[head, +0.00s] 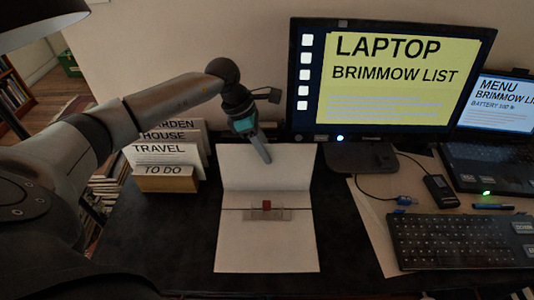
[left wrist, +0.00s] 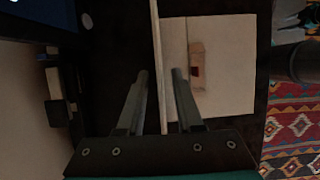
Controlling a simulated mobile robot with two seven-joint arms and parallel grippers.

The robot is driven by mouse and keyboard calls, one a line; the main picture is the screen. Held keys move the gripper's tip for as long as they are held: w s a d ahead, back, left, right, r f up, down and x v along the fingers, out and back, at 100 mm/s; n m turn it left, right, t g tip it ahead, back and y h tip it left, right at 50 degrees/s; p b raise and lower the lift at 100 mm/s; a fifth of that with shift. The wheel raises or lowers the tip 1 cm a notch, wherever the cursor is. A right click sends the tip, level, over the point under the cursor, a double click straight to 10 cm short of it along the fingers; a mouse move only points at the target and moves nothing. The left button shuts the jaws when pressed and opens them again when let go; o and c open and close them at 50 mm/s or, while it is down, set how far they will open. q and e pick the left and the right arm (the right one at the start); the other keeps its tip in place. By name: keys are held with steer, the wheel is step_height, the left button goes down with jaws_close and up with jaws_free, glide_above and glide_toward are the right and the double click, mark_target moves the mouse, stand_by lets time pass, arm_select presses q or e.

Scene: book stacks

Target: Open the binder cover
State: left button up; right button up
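The white binder lies on the dark desk in the head view, with its base (head: 266,245) flat toward me. Its cover (head: 285,168) is raised at the back, tilted up from the base. A small red piece (head: 267,205) sits on a clear strip near the fold. My left gripper (head: 265,156) reaches down at the cover's upper part. In the left wrist view the cover (left wrist: 158,50) shows edge-on between the two separated fingers of my left gripper (left wrist: 160,76), with gaps visible beside it. My right gripper is not in view.
A holder with labelled cards (head: 165,184) stands left of the binder. A monitor (head: 385,80) stands behind on the right. A keyboard (head: 460,240), a laptop (head: 490,125) and a cabled device (head: 440,190) occupy the right side. Bare desk lies left of the binder.

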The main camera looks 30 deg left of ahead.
arm_select(q)
steer(key=shift+x, duration=0.75)
jaws_close()
stand_by(0.9)
